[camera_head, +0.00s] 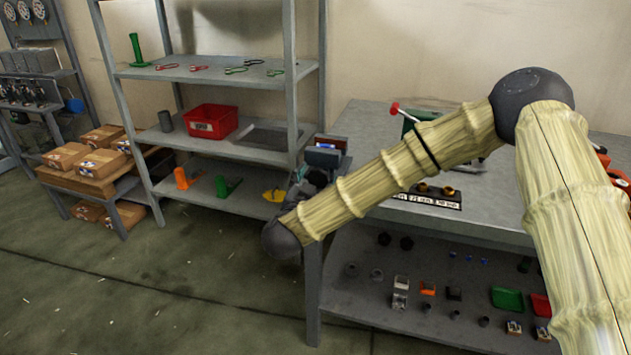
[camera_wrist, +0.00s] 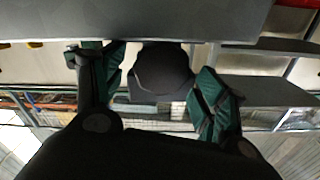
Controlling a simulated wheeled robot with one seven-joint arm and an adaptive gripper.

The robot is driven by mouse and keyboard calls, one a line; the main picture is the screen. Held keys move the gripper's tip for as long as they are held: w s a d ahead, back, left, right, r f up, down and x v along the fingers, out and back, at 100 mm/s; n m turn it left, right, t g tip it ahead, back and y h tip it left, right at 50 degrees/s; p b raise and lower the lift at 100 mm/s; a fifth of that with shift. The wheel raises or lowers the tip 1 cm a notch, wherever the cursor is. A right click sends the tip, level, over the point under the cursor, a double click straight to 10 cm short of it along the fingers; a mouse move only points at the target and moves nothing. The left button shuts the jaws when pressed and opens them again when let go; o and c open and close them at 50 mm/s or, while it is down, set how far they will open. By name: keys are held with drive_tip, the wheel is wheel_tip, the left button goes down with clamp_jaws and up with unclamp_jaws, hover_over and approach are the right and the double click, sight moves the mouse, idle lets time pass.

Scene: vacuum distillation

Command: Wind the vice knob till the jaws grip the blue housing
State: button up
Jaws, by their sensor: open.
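The vice (camera_head: 322,157) is a grey block at the left end of the workbench, with a small blue piece (camera_head: 330,142), probably the housing, at its top. Whether its jaws touch the blue piece cannot be told. My gripper (camera_head: 314,178) is just below and in front of the vice, partly hidden by my wrist. In the wrist view my gripper (camera_wrist: 155,95) is open, with green-padded fingers spread on either side of a dark, faceted, round shape, which looks like the vice knob (camera_wrist: 160,72). Gaps show beside it; contact is unclear. A grey surface runs above it.
The workbench (camera_head: 370,125) carries a green tool with a red-ended handle (camera_head: 395,108) and a labelled tray (camera_head: 425,198). Its lower shelf (camera_head: 345,300) holds several small parts. A shelf rack (camera_head: 215,70) with a red bin (camera_head: 210,121) stands left. Floor in front is clear.

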drive_tip(key=shift+s, duration=0.1)
drive_tip(key=v, duration=1.1)
drive_tip(key=shift+s, duration=0.35)
drive_tip(key=shift+a, duration=0.15)
